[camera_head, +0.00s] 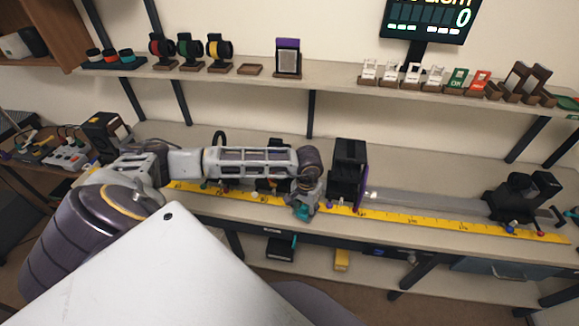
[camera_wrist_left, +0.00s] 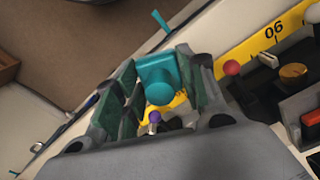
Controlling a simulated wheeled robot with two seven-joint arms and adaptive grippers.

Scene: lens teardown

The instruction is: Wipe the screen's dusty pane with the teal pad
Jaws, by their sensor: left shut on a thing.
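My left gripper (camera_head: 303,208) is low over the bench, just left of a black upright block with a purple edge (camera_head: 348,172). It is shut on a teal piece, which I take for the teal pad (camera_wrist_left: 158,80), with a round knob facing the wrist camera. The piece sits between the green finger pads in the left wrist view. On the upper shelf stands a dark-framed grey pane with a purple top (camera_head: 289,58). I cannot tell which of these is the screen, and no dust can be made out. My right gripper is not in view.
A yellow scale (camera_head: 420,221) runs along the bench front beside a grey rail (camera_head: 425,201). A black unit (camera_head: 522,197) stands at the rail's right end. Small holders and coloured rings line the upper shelf (camera_head: 335,75). Coloured knobs (camera_wrist_left: 232,68) lie near the gripper.

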